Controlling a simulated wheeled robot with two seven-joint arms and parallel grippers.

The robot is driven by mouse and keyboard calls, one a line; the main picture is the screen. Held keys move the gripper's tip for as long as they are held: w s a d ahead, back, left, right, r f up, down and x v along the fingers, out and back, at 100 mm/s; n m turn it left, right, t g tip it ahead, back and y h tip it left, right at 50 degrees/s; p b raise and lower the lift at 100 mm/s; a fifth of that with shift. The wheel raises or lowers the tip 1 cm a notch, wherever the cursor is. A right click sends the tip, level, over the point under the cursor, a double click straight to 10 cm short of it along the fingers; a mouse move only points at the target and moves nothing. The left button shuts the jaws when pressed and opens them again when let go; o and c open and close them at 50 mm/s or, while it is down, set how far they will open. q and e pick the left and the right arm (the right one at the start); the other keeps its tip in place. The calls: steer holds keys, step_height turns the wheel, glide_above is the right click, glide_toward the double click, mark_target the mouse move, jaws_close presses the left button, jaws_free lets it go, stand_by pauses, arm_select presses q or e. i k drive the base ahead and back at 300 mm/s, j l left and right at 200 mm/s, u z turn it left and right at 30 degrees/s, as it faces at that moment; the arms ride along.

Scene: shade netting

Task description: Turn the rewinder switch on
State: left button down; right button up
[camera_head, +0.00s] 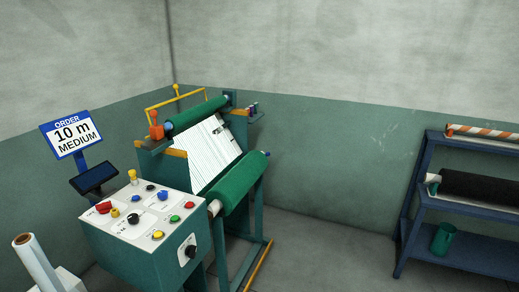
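The rewinder (240,185) stands in the middle of the view, with two green rolls and a pale striped sheet between them. In front of it is a teal control box (150,262) with a white sloped top panel (147,205) carrying several red, yellow, blue, green and black knobs and buttons. A black rotary switch (189,251) sits on a white plate on the box's front right face. Its on or off position is too small to read, and so are the panel labels. Neither of my grippers is in view.
An order sign (71,134) reading "10 m MEDIUM" and a dark screen (93,177) stand behind the box's left side. A white roll (38,262) stands at lower left. A blue rack (462,215) with rolls and a green bin (443,238) is at right. Floor between is clear.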

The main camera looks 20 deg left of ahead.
mark_target(103, 208)
steer(key=u, duration=1.5)
